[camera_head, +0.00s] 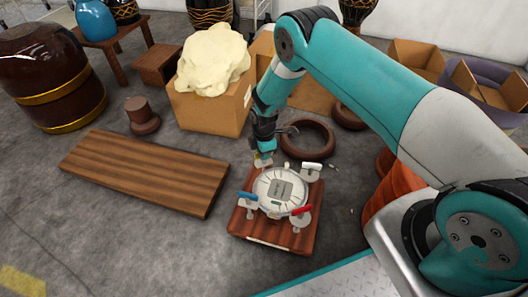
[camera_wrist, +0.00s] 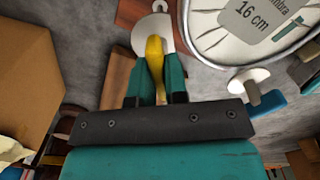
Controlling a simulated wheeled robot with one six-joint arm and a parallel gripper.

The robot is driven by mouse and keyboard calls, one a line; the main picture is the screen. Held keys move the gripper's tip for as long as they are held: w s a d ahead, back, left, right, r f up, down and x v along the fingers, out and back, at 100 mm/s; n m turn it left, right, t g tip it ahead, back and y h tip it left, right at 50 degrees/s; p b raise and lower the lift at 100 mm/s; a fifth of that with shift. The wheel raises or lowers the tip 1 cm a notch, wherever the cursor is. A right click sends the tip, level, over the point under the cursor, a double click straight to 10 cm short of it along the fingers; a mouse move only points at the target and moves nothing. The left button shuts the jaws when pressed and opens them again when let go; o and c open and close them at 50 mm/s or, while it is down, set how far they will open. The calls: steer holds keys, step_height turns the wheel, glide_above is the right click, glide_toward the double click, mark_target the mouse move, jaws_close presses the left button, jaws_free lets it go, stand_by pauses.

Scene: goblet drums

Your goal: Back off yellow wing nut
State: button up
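The yellow wing nut (camera_wrist: 155,60) stands between my gripper's two fingers (camera_wrist: 157,82) in the wrist view, with a finger against each side of it. A round white metal plate lies just beyond it. In the head view my gripper (camera_head: 263,158) points down at the back-left edge of the round drum head (camera_head: 280,190), and the yellow nut there is mostly hidden. The drum head has a grey label reading "16 cm" and sits on a reddish wooden board (camera_head: 245,226). The other wing nuts are blue (camera_head: 248,196), red (camera_head: 301,210) and white (camera_head: 311,167).
A wooden plank (camera_head: 145,170) lies on the floor to the left. A cardboard box (camera_head: 212,110) with a cream lump stands behind it. A brown ring (camera_head: 308,138) lies just behind the board. An orange object (camera_head: 388,190) stands to the right. Floor in front-left is clear.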

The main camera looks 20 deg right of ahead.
steer(key=o, duration=0.4)
steer(key=shift+o, duration=0.2)
steer(key=shift+r, duration=0.1)
step_height(320, 180, up, 17)
steer(key=p, duration=0.6)
steer(key=shift+r, duration=0.1)
